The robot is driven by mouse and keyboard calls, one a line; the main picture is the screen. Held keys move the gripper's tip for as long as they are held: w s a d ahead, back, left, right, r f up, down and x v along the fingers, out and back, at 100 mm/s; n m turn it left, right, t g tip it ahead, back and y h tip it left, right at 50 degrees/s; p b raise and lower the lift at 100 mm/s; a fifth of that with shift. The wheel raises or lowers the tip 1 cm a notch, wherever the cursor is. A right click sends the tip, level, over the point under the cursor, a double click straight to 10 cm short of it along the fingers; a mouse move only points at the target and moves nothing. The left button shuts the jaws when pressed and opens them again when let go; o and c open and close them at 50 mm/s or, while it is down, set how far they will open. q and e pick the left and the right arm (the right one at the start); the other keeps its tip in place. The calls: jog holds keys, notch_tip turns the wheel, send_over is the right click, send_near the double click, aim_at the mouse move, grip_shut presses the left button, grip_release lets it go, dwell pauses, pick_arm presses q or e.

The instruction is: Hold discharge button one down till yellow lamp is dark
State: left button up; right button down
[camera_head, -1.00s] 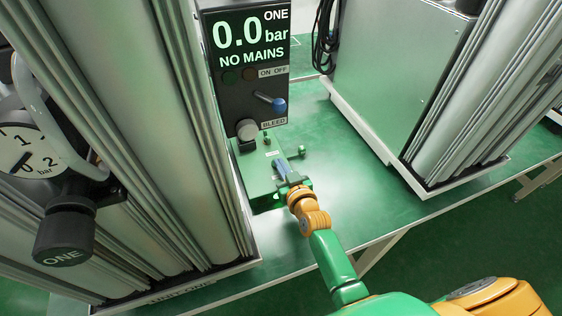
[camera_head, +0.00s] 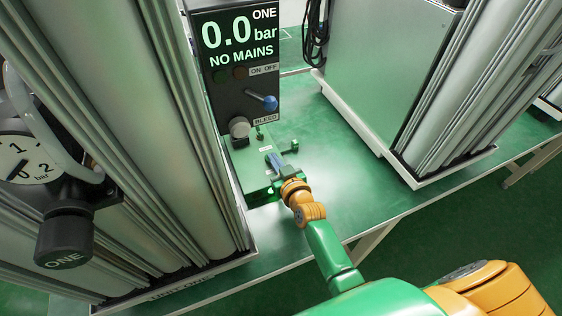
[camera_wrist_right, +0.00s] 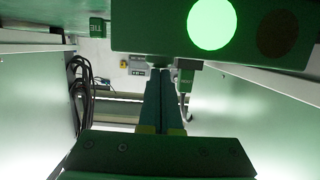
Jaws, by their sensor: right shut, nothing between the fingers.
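A green box (camera_head: 247,172) stands on the table at the foot of unit one's panel. My right gripper (camera_head: 271,159) is shut and empty, its fingers over the right part of the box top. The shut fingers (camera_wrist_right: 161,88) also show in the right wrist view. That view shows a box face with a lit green lamp (camera_wrist_right: 212,24) and a dark brownish round lamp (camera_wrist_right: 278,34), unlit; I cannot tell if this is the yellow lamp. I cannot make out discharge button one or any contact with it. My left gripper is not in view.
The panel (camera_head: 236,75) reads 0.0 bar and NO MAINS, with a blue-tipped lever (camera_head: 269,102) and a grey knob (camera_head: 239,128) beside BLEED. A pressure gauge (camera_head: 28,158) is at left. A second unit (camera_head: 375,80) stands at right. The green table between is clear.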

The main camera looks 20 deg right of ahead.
notch_tip(320, 180, up, 4)
jog(key=shift+w+d+f+p, duration=0.15)
jog(key=shift+f+p, duration=0.1)
jog(key=shift+p, duration=0.7)
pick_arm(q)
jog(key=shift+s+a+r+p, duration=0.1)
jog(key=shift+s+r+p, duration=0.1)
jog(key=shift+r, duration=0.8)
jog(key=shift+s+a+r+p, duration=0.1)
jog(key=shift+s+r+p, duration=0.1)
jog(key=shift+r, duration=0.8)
pick_arm(e)
jog(key=v, duration=1)
jog(key=shift+r, duration=0.1)
